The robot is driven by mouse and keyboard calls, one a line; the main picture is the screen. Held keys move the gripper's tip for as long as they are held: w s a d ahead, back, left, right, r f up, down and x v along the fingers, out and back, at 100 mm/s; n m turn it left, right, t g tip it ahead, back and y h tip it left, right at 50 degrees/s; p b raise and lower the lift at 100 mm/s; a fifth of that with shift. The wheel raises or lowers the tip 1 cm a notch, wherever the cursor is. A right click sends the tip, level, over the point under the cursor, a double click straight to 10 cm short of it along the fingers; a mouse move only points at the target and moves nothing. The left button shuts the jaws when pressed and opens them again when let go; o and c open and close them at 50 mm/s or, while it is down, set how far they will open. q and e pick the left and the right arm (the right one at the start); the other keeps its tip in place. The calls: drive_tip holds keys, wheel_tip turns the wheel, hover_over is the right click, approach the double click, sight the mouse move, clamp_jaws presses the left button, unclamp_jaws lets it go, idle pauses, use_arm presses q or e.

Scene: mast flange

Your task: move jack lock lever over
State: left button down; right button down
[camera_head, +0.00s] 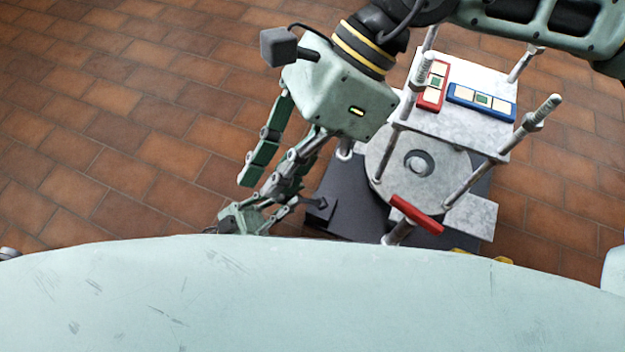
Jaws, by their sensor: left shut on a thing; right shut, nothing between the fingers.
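My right gripper (263,176) hangs from the arm at the upper right and points down-left. It is shut on nothing, above the floor left of the jack. My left gripper (299,201) is lower and smaller in view, partly hidden by my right gripper's fingers and my pale body. It is shut on what looks like a dark lever (321,205) at the left side of the jack's black base; the contact is hard to see. The grey jack (382,165) has a round flange with a ring at its centre. A red bar (416,214) sits on its near side.
Several threaded posts rise around the flange, one with its tip at the right (546,108). A red block (433,86) and a blue block (481,101) lie on the grey top plate. The brown tiled floor (110,150) is clear on the left.

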drive_tip(key=w+d+f+n+t+h, duration=0.2)
drive_tip(key=w+d+f+t+h, duration=0.25)
drive_tip(key=w+d+f, duration=0.55)
drive_tip(key=s+a+f, duration=0.1)
drive_tip(key=a+f, duration=0.5)
drive_tip(key=f, duration=0.4)
drive_tip(key=shift+s+a+f, duration=0.15)
drive_tip(key=shift+a+f, duration=0.1)
drive_tip(key=shift+f, duration=0.1)
drive_tip(key=shift+t, duration=0.25)
